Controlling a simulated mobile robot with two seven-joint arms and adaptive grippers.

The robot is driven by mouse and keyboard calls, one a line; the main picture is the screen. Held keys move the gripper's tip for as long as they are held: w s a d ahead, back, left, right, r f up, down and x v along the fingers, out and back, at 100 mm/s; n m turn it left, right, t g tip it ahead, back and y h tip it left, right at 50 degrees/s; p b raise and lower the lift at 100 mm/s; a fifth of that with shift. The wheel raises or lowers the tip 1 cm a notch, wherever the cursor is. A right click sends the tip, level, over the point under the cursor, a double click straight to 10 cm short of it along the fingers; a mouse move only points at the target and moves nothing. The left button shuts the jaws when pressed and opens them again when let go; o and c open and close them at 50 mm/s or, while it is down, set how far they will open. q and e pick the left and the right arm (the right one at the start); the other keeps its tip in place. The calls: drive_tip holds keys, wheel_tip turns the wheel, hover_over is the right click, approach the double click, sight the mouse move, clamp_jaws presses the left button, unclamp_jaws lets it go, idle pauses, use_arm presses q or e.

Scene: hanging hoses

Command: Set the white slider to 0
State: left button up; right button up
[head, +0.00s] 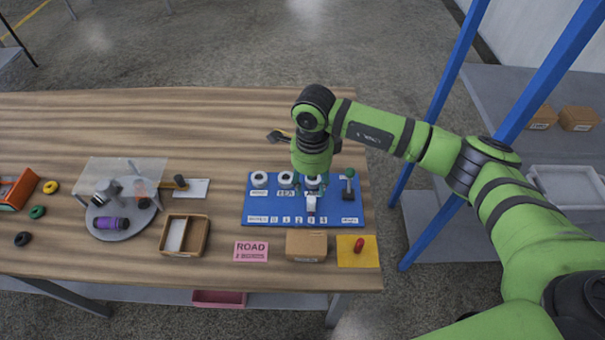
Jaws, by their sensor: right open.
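A blue panel (258,205) lies near the table's right end, with a row of number labels, 0 to 4, along its front. The white slider (311,204) appears as a small white block on the panel, roughly above the label 3. My right gripper (311,186) points down over the panel, just behind the white slider, and is open. Its fingers are small in the view, and I cannot tell whether they touch the slider. The gripper partly hides a white knob behind it. My left gripper is not in view.
The table behind the panel's left is mostly clear.

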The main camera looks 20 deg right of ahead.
sight(311, 199)
drive_tip(key=shift+w+d, duration=0.15)
drive_tip(key=shift+s+f, duration=0.1)
drive_tip(key=shift+s, duration=0.2)
drive_tip(key=shift+s+f+p, duration=0.3)
drive_tip(key=shift+f+p, duration=0.05)
drive_tip(key=shift+f, duration=0.15)
drive_tip(key=shift+s+f+p, duration=0.25)
drive_tip(key=shift+f+p, duration=0.1)
drive_tip(key=shift+f, duration=0.15)
drive_tip(key=f, duration=0.3)
drive_tip(key=shift+w+f+p, duration=0.3)
drive_tip(key=shift+p, duration=0.05)
drive_tip(key=shift+f, duration=0.25)
drive_tip(key=shift+s, duration=0.1)
clamp_jaws()
